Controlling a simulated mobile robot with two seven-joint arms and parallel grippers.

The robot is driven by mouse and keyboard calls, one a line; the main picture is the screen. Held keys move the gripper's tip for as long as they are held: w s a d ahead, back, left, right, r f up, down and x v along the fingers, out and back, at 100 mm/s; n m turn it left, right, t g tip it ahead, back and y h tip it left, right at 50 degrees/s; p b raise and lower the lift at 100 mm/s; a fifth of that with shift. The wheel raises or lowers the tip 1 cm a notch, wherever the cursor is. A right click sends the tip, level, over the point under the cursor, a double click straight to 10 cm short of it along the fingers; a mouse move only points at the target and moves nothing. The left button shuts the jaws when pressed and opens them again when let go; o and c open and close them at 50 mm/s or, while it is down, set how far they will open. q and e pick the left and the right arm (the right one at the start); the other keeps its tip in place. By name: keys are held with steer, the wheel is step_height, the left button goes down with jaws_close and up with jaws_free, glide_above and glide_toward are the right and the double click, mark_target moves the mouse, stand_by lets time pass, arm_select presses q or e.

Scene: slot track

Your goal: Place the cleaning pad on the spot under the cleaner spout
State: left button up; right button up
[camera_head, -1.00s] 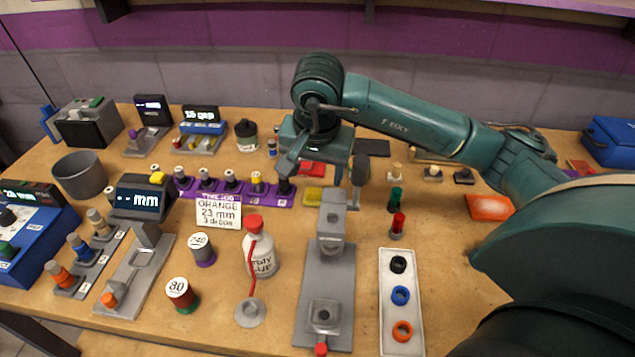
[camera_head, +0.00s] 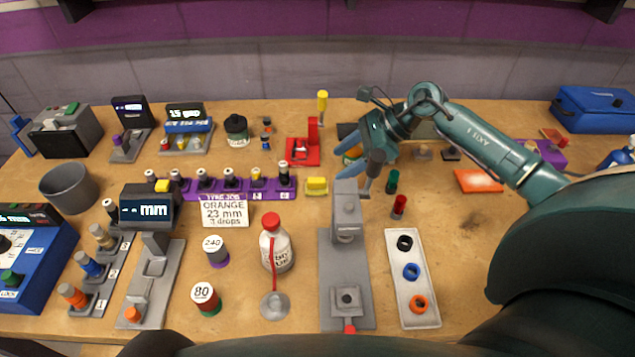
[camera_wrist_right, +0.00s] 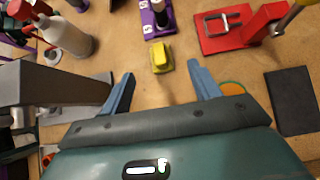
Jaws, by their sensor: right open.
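A small yellow block (camera_head: 316,186), which looks like the cleaning pad, lies on the table at the right end of the purple rack. It also shows in the right wrist view (camera_wrist_right: 160,57). The white cleaner bottle (camera_head: 277,249) has a red cap and a thin red spout, pointing down over a round grey spot (camera_head: 275,305). My right gripper (camera_head: 361,174) is open, above the table to the right of the yellow block. In the wrist view the block appears just beyond and between its empty fingertips (camera_wrist_right: 161,72). My left gripper is not in view.
A grey stand (camera_head: 347,269) is right of the bottle, beside a white tray (camera_head: 398,292) of rings. A red fixture (camera_head: 304,151) stands behind the block. A sign (camera_head: 226,213) and two labelled pots lie left of the bottle. The table's right side has bare room.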

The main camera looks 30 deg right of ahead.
mark_target(321, 180)
steer(key=p+x, duration=0.1)
steer(key=x, duration=0.7)
steer(key=shift+s+d+f+p, duration=0.1)
steer(key=shift+s+f+p, duration=0.15)
steer(key=shift+p, duration=0.15)
steer(key=c, duration=1.1)
steer(key=shift+r, duration=0.1)
steer(key=shift+c, duration=0.2)
